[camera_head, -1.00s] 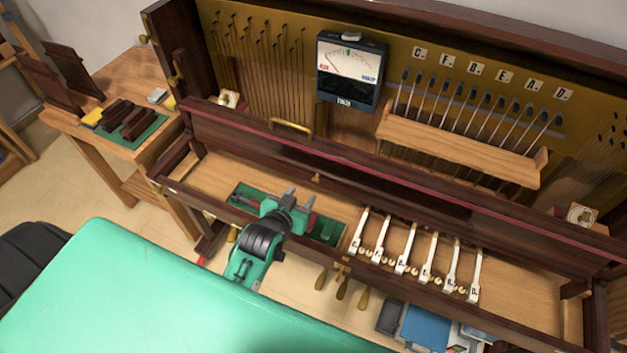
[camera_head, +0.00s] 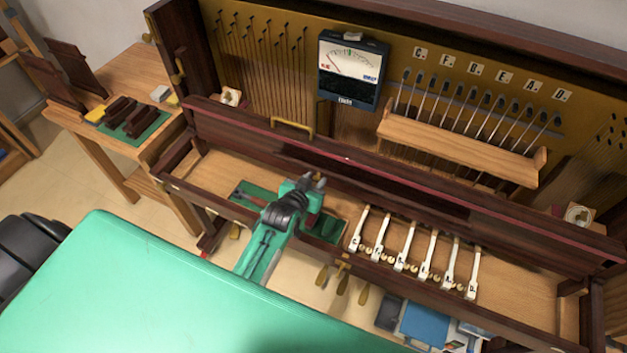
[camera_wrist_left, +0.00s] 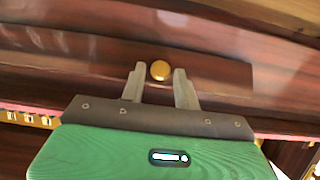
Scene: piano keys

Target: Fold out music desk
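The music desk appears to be the dark reddish-brown wood panel (camera_head: 250,148) along the front of the piano, folded against it. In the left wrist view the panel (camera_wrist_left: 225,78) carries a round brass knob (camera_wrist_left: 160,70). My left gripper (camera_head: 314,180) reaches the panel from the front and hides the knob in the head view. In the left wrist view its two grey fingers (camera_wrist_left: 159,73) stand open on either side of the knob, with a narrow gap on each side. My right gripper is not in view.
White keys (camera_head: 406,247) stand right of my left arm, and a green tool tray (camera_head: 325,229) lies beneath it. A meter (camera_head: 351,72) and wooden rack (camera_head: 462,149) sit above.

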